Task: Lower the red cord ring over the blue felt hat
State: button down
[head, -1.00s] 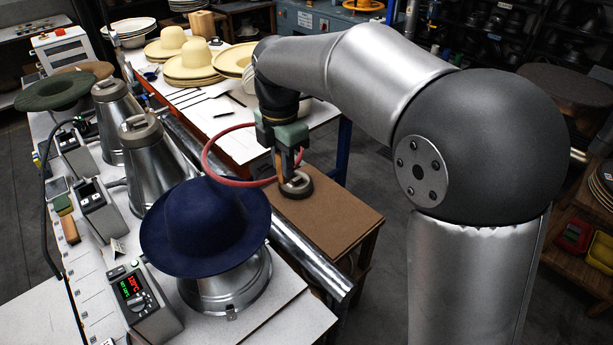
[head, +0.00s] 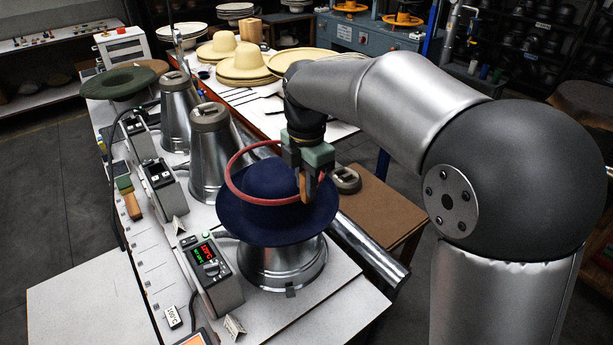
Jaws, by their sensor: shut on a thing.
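The blue felt hat (head: 290,227) sits crown up on a metal steamer base (head: 281,268) at the near end of the bench. My gripper (head: 306,195) is at the hat's right side, pointing down, shut on the red cord ring (head: 232,186). The ring hangs out to the left of the jaws, across and around the upper crown as seen from here. It appears above the brim, apart from it. The jaws hide part of the hat's right side, and I cannot tell the ring's exact height over the crown.
A control box (head: 213,275) with a lit display stands left of the hat. Two metal cones (head: 211,155) stand behind it. A green hat (head: 122,82) lies at the far left. A brown stand (head: 385,205) with a dark round piece (head: 345,180) is at the right.

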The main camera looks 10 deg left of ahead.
aim_at(306, 201)
notch_tip(306, 201, down, 6)
jog(key=b, duration=0.4)
jog(key=shift+r, duration=0.15)
jog(key=shift+f+b, duration=1)
jog(key=shift+f, duration=1.05)
jog(key=c, duration=1.2)
grip_release()
jog(key=shift+r+p, duration=3)
jog(key=shift+r, duration=0.85)
